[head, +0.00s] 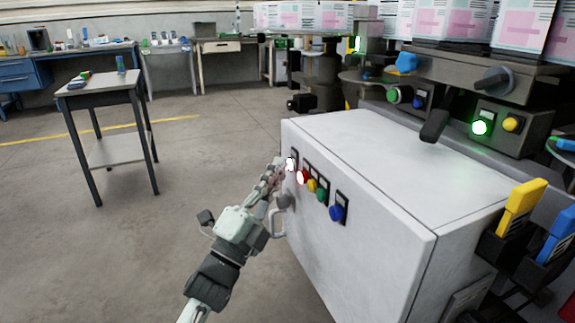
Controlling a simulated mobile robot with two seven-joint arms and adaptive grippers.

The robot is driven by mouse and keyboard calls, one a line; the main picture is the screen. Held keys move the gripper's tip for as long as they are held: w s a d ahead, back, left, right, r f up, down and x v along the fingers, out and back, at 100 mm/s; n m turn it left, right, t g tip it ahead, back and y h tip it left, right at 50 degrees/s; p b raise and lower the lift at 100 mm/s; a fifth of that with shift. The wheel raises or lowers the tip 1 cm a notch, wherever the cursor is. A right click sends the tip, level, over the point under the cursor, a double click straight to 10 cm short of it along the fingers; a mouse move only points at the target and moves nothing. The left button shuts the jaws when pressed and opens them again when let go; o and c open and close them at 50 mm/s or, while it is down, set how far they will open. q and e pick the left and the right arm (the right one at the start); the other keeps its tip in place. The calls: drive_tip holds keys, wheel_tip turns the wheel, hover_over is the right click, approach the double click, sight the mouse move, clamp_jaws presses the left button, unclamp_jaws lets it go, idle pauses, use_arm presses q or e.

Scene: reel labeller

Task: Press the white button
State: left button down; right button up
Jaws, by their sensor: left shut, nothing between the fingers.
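The white button (290,164) sits at the far left end of a row of coloured buttons on the side of a light grey cabinet (365,148). It looks bright white. My left gripper (279,168) is shut and empty, with its fingertips right at the white button. I cannot tell whether the tips touch the button, and they hide part of the area around it. My right gripper is not in view.
Red (302,176), yellow (312,185), green (321,194) and blue (337,212) buttons follow to the right. A handle (280,222) sticks out below my gripper. The labelling machine (470,75) stands behind the cabinet. Open floor lies left, with a small table (98,92).

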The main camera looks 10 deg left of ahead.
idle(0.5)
use_arm(q)
drive_tip(key=shift+s+a, duration=0.45)
drive_tip(key=shift+a, duration=0.2)
drive_tip(key=shift+a, duration=0.1)
drive_tip(key=s+a, duration=0.1)
drive_tip(key=a, duration=0.1)
drive_tip(key=s+a, duration=0.1)
drive_tip(key=a, duration=0.1)
drive_tip(key=shift+s+p, duration=0.35)
drive_tip(key=shift+s, duration=0.05)
idle(0.4)
